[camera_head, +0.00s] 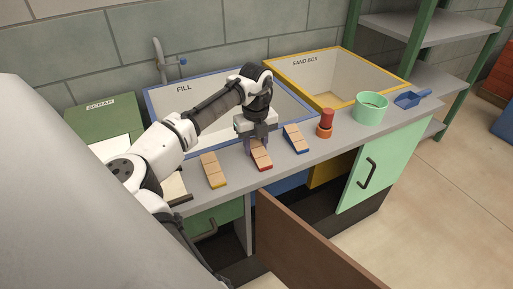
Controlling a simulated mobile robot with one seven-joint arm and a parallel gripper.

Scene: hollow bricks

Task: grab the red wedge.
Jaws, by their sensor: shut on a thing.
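The red wedge (262,160) is a light wooden sloped block with a red lower edge. It is at the front part of the grey counter (235,181), between two similar wedges. My gripper (257,143) points down over its back end and is shut on it. The fingers hide part of that end. I cannot tell whether the wedge touches the counter or is slightly raised.
A yellow-edged wedge (213,170) lies to the left and a blue-edged wedge (296,139) to the right, both close. Further right stand a red cylinder in an orange ring (324,131), a green cup (371,107) and a blue scoop (411,98). Blue-rimmed and yellow-rimmed basins lie behind.

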